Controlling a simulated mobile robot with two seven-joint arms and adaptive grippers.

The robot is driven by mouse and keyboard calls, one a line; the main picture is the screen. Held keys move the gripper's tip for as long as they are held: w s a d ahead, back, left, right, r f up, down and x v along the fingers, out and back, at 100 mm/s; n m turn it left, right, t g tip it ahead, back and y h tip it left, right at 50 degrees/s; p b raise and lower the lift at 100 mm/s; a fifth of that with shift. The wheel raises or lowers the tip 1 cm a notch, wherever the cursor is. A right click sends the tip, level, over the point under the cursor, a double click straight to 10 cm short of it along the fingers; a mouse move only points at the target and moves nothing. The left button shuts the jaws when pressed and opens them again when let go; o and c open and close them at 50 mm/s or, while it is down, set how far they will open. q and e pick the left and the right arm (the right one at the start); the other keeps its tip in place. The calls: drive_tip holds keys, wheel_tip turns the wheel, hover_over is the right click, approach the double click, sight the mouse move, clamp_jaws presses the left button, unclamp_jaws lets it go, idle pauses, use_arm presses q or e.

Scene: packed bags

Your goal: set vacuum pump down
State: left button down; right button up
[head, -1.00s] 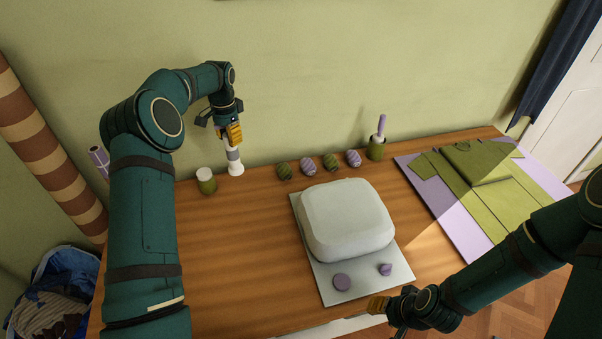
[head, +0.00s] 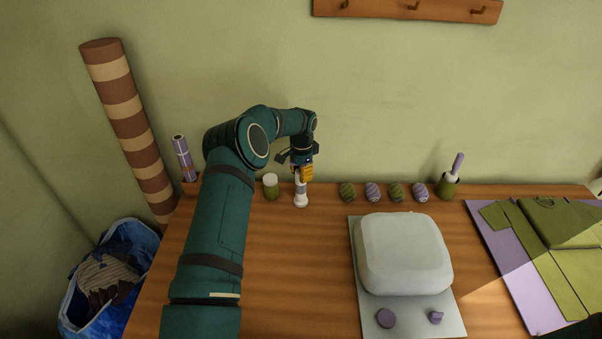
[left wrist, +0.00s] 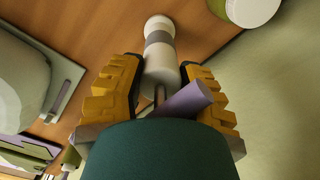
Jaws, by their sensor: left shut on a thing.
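The vacuum pump (head: 301,194) is a slim white cylinder with a grey band and a wider white foot. It stands upright near the back of the wooden table, and its foot appears to be at the tabletop. In the left wrist view the pump (left wrist: 160,62) lies between the yellow fingers, with a lavender handle (left wrist: 188,99) near the palm. My left gripper (head: 306,173) is shut on the pump's upper part from above; the fingers hide some of it. My right gripper is out of view.
A green jar with a white lid (head: 271,187) stands just left of the pump. A pale bag-like block (head: 403,252) sits on a grey board (head: 378,333). The table (head: 290,270) in front of the pump is clear.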

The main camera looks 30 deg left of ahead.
use_arm(q)
drive_tip(key=c, duration=0.7)
unclamp_jaws()
drive_tip(key=shift+f, duration=0.15)
drive_tip(key=shift+r, duration=0.5)
wheel_tip(320, 180, up, 12)
drive_tip(key=shift+d+f, duration=0.1)
drive_tip(key=shift+f, duration=0.15)
drive_tip(key=shift+f, duration=0.1)
